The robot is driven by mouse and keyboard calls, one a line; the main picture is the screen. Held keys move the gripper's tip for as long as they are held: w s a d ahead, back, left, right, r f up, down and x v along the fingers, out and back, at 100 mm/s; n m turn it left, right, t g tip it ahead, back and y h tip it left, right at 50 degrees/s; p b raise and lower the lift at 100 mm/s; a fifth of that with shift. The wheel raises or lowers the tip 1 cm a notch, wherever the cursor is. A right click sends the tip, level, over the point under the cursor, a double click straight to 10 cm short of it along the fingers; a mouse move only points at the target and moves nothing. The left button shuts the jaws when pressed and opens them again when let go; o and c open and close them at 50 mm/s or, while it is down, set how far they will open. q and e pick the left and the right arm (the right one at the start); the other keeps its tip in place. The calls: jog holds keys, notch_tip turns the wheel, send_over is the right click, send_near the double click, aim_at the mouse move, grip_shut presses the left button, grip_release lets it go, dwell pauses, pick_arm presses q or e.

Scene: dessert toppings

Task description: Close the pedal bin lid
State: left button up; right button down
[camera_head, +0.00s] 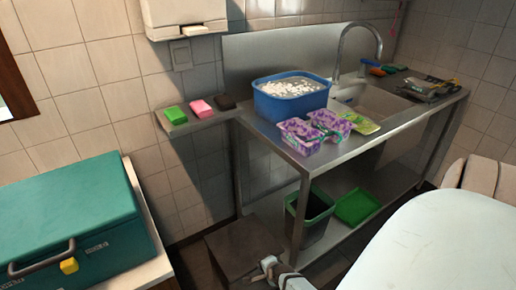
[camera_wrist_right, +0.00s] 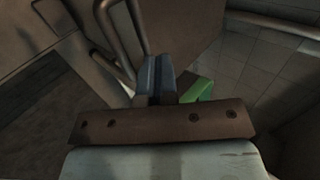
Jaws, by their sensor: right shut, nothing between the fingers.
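The pedal bin (camera_head: 308,222) is a dark bin with a green rim, standing under the steel sink table. Its top looks open, with a dark inside. A flat green panel (camera_head: 358,205) lies open to the right of the bin; I cannot tell if it is hinged to it. My right gripper (camera_head: 268,264) is low at the bottom of the head view, in front of and left of the bin, apart from it. In the right wrist view its fingers (camera_wrist_right: 156,76) are shut and empty, with a green piece (camera_wrist_right: 197,90) partly hidden beyond them. My left gripper is out of view.
The steel table (camera_head: 310,170) holds a blue tub (camera_head: 290,103), purple packs (camera_head: 308,138) and a sink. Its front leg (camera_head: 299,215) stands close to the bin. A brown box (camera_head: 240,252) is left of the bin. A teal case (camera_head: 75,215) is at left.

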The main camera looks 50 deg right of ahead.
pick_arm(q)
jog(key=b, duration=0.1)
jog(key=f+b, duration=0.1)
jog(key=b, duration=0.1)
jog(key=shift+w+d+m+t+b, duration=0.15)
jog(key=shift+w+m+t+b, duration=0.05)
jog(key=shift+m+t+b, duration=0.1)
pick_arm(e)
notch_tip(320, 180, down, 7)
jog(key=s, duration=0.1)
jog(key=shift+s+a, duration=0.15)
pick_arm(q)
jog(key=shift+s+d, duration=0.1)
pick_arm(e)
jog(key=shift+s+a+r, duration=0.1)
